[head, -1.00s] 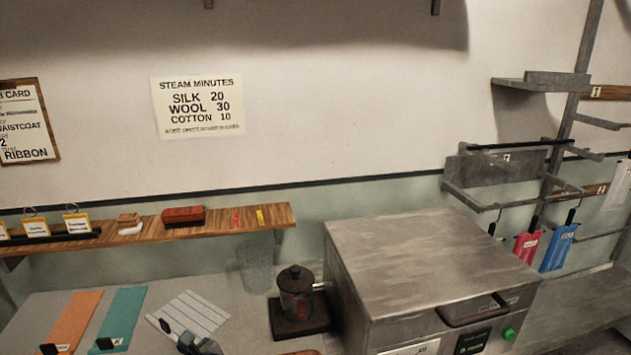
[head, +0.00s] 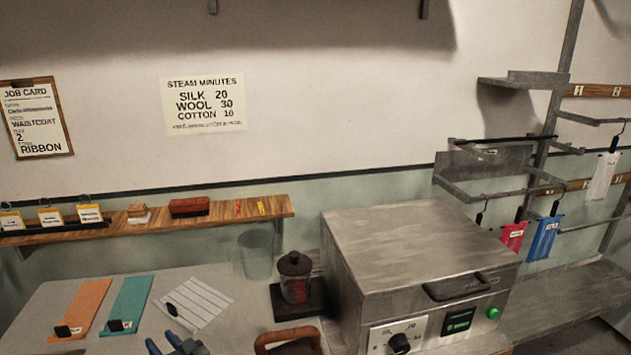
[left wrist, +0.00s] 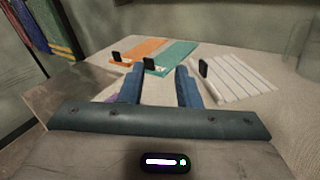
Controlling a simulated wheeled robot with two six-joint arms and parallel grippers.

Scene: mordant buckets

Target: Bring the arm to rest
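My left gripper (head: 178,347) shows at the bottom edge of the head view, low over the front of the pale table (head: 232,310). In the left wrist view its two blue fingers (left wrist: 158,88) stand apart with nothing between them. Beyond the fingers lie an orange cloth strip (left wrist: 143,48), a teal cloth strip (left wrist: 178,56) and a white striped cloth (left wrist: 238,78), each with a black clip or tag. The gripper touches none of them. My right gripper is in neither view.
A metal steamer box (head: 415,250) stands right of a dark lidded pot (head: 295,278). A brown curved handle (head: 288,336) rises at the bottom edge. A wooden shelf (head: 150,222) holds cards and a brush. A rack (head: 545,150) with hanging tagged cloths is at the right.

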